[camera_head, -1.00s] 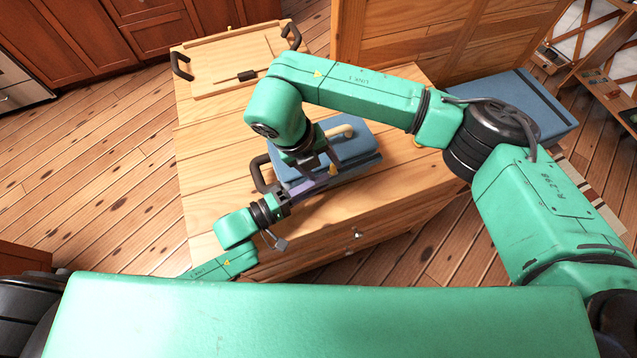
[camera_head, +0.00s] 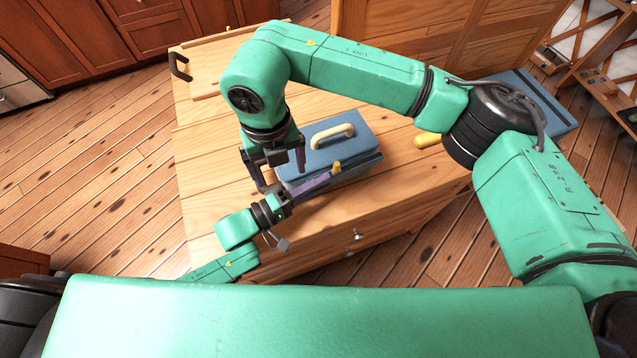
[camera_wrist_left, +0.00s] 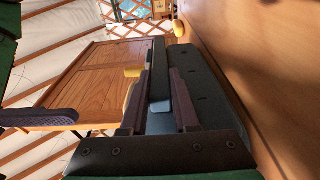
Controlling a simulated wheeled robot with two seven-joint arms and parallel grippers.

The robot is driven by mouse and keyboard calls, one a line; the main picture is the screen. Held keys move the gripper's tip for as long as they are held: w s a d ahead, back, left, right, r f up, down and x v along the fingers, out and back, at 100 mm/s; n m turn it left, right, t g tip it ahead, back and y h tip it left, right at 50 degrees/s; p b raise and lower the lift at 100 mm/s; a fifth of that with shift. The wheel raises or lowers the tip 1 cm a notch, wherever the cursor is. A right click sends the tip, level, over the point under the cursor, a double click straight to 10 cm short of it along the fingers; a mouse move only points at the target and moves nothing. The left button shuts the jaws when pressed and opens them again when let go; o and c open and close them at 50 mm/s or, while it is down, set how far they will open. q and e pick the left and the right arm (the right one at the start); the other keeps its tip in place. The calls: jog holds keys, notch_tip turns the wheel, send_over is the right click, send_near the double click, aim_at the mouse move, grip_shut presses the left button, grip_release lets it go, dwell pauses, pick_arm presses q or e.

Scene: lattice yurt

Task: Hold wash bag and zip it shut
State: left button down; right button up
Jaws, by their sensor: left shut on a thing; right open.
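My right gripper (camera_head: 280,168) is open and empty, fingers pointing down around the bag's left end, apart from the tab. The zip line is too small and partly hidden to tell how far it is shut.
A yellow object (camera_head: 427,139) lies right of the bag, close to my right arm. A blue surface (camera_head: 530,100) is at the back right. The chest top's left side is clear.

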jog(key=shift+r, duration=0.55)
pick_arm(q)
jog(key=shift+a, duration=0.1)
pick_arm(e)
jog(key=shift+r, duration=0.1)
notch_tip(320, 180, up, 12)
pick_arm(q)
jog(key=c, duration=0.6)
grip_release()
